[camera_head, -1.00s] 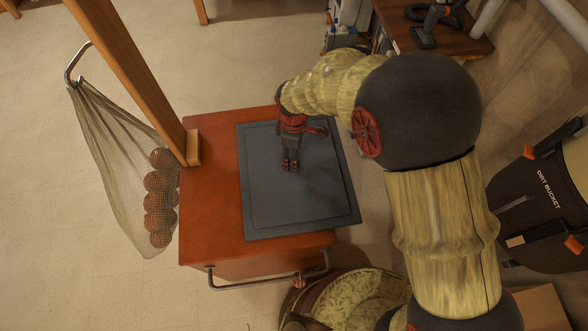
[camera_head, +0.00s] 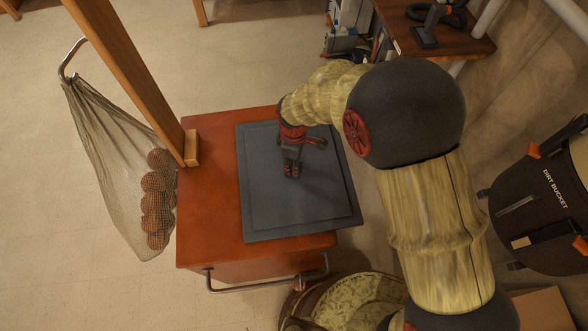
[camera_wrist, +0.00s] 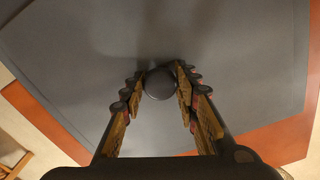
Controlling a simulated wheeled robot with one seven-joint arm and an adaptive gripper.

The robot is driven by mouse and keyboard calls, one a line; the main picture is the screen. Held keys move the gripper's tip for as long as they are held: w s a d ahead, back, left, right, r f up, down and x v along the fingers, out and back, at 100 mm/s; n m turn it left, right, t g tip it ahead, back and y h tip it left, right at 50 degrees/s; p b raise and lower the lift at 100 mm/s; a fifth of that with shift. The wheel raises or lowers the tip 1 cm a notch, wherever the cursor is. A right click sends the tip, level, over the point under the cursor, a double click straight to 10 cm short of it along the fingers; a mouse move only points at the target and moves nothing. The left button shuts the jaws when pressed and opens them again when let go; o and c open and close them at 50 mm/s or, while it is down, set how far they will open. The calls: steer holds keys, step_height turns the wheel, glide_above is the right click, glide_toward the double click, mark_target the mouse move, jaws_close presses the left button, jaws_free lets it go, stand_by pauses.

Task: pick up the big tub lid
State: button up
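The big tub lid (camera_head: 300,205) is a flat, dark grey, near-square panel with a raised inner border. It lies on top of the red-orange cabinet and reaches past its right edge. In the wrist view the lid (camera_wrist: 235,50) fills most of the picture, with a dark round knob (camera_wrist: 160,84) on it. In the wrist view the gripper's fingertips (camera_wrist: 162,75) flank the knob closely and look to be in contact with both sides. My gripper hides the knob in the head view.
The red-orange cabinet (camera_head: 208,220) has a metal handle bar (camera_head: 265,285) at its front. A wooden post (camera_head: 135,85) rises by its left edge, beside a net of balls (camera_head: 120,170). A dirt bucket (camera_head: 540,215) stands at the right and a round basket (camera_head: 345,300) below.

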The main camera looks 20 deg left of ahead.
steer(key=c, duration=0.6)
steer(key=shift+r, duration=0.1)
jaws_close()
